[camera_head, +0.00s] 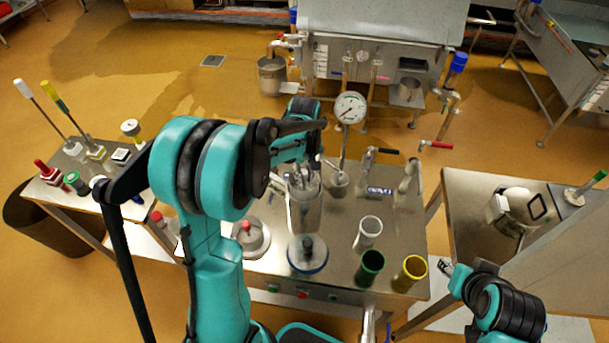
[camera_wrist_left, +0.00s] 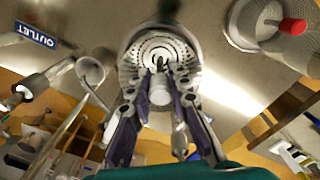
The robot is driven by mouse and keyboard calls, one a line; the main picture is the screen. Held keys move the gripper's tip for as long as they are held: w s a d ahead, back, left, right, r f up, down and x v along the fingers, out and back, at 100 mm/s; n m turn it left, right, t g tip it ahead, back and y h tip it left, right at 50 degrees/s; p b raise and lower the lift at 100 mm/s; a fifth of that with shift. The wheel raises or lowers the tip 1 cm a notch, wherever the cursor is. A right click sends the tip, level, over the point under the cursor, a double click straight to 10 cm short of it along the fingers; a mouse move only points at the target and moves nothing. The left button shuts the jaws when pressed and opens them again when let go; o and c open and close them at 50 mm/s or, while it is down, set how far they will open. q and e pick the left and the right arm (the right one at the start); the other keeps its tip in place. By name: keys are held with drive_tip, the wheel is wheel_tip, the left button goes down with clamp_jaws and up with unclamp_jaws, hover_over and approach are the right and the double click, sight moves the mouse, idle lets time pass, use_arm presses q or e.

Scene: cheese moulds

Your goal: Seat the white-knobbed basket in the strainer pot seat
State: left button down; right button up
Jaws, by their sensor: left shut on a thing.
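My left gripper (camera_head: 306,180) points down over the middle of the steel table. In the left wrist view its fingers (camera_wrist_left: 160,92) are shut on the white knob (camera_wrist_left: 160,88) of a basket. The grey perforated basket (camera_wrist_left: 130,68) lies below the fingers, with rings of holes around the knob. In the head view a tall grey cylinder (camera_head: 304,214) stands directly under the gripper. I cannot tell whether the basket is seated or held above its seat, as the gripper hides the top. My right gripper (camera_head: 449,268) is beyond the table's right edge, small in view.
A red-knobbed basket (camera_head: 248,238) stands to the left and a black-knobbed blue-rimmed disc (camera_head: 307,262) in front. White (camera_head: 367,232), green (camera_head: 370,267) and yellow (camera_head: 410,272) cups stand at the right. A dial gauge (camera_head: 350,108) rises behind. An OUTLET label (camera_wrist_left: 36,34) shows in the wrist view.

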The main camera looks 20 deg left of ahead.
use_arm(q)
drive_tip(key=shift+f+b, duration=3.5)
drive_tip(key=shift+f, duration=1.05)
drive_tip(key=c, duration=1.3)
unclamp_jaws()
drive_tip(key=shift+c, duration=0.2)
drive_tip(key=shift+r, duration=0.1)
wheel_tip(320, 180, up, 12)
drive_tip(key=shift+f, duration=0.1)
drive_tip(key=s+d+m+t, duration=0.3)
drive_tip(key=s+m, duration=0.2)
drive_tip(key=s, duration=0.3)
drive_tip(key=s+d+m+t, duration=0.4)
drive_tip(key=s+m, duration=0.2)
drive_tip(key=s, duration=0.2)
drive_tip(key=shift+s+d+r, duration=0.15)
drive_tip(key=shift+s+r, duration=0.1)
drive_tip(key=shift+s, duration=0.15)
